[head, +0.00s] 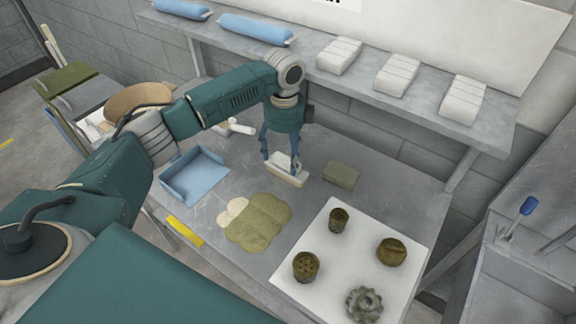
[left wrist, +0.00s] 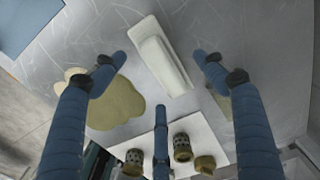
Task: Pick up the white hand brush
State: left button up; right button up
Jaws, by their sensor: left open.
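The white hand brush (head: 287,175) lies on the grey workbench, between the blue tray and a small grey-green block. In the left wrist view the brush (left wrist: 158,52) shows as a long white block with a raised ridge, lying slightly slanted. My left gripper (head: 281,160) points down right over the brush, its blue fingers spread. In the left wrist view the fingers of the gripper (left wrist: 154,66) stand apart on either side of the brush, with visible gaps. Whether any finger touches it I cannot tell. My right gripper is not in view.
A blue tray (head: 194,178) and an olive stain-like patch (head: 258,222) lie left of the brush. The grey-green block (head: 341,175) is close on its right. A white mat (head: 330,270) bears several dirty metal parts. A shelf (head: 350,88) with white packs overhangs the back.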

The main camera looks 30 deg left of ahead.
aim_at(285, 161)
pick_arm(q)
jog(key=f, duration=0.1)
jog(key=f+p, duration=0.1)
jog(key=f, duration=0.1)
jog(key=shift+s+f, duration=0.3)
jog(key=shift+f, duration=0.3)
jog(key=c, duration=1.3)
jog(key=shift+w, duration=0.1)
jog(key=shift+r, duration=0.15)
